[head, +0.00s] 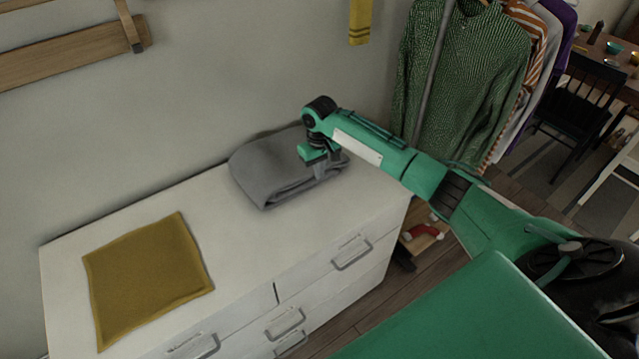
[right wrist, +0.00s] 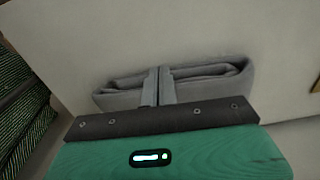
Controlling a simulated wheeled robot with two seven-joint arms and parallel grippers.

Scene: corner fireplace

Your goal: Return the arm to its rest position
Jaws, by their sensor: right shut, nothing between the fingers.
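My right arm is green and reaches in from the right in the head view, over a white dresser. My right gripper (head: 320,175) points down at the front right part of a folded grey cloth (head: 262,172). In the right wrist view the two fingers of the gripper (right wrist: 158,80) are together, with nothing seen between them. The grey cloth (right wrist: 215,80) lies behind the fingers there; whether they touch it I cannot tell. My left gripper is not in view.
The white dresser (head: 235,245) has several handled drawers. A mustard cloth (head: 145,275) lies flat at its left. Green knitted clothing (head: 460,80) hangs on a rack just right of the dresser. A black chair (head: 580,105) and a wooden table stand farther right.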

